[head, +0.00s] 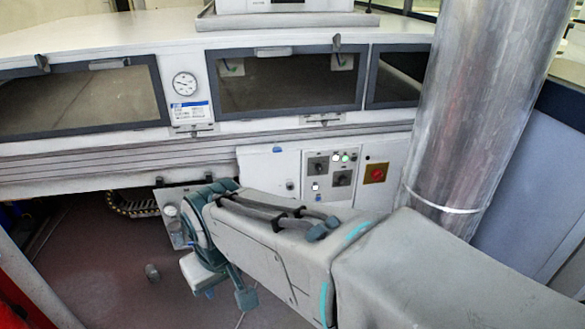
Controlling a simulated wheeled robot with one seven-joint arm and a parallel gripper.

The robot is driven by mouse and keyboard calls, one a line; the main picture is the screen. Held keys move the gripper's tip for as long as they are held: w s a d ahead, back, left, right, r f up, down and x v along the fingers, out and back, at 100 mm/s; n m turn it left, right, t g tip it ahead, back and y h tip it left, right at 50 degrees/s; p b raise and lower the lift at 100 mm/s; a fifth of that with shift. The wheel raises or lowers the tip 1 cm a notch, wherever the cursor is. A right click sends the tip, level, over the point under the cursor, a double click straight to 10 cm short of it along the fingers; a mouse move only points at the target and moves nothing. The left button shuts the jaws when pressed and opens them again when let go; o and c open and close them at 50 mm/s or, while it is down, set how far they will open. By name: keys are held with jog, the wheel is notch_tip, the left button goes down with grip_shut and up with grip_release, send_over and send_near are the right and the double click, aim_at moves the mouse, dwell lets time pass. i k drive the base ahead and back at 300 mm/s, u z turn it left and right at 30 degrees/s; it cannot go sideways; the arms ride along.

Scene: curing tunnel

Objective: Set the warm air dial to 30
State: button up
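A control panel (329,175) on the white machine front carries dark square switch plates with small knobs, one at the upper left (318,165) and one at the lower right (342,178), and lit lamps. A lower grey plate (177,232) with round fittings stands left of my wrist, partly hidden by it. I cannot tell which of these is the warm air dial; no scale or number is readable. My gripper (226,293) hangs below my wrist, in front of the machine's lower part and apart from the control panel. Its fingers are partly hidden, and their opening is unclear.
A round pressure gauge (185,83) sits between the tunnel windows (288,80). A red switch on a yellow plate (376,173) is right of the panel. A large metal duct (485,100) stands at right. A cable chain (133,204) lies under the machine. Floor (95,270) shows at lower left.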

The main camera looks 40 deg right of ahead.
aim_at(342, 180)
jog(key=i, duration=1.4)
jog(key=z, duration=1.3)
jog(key=i, duration=0.8)
jog(key=z, duration=0.95)
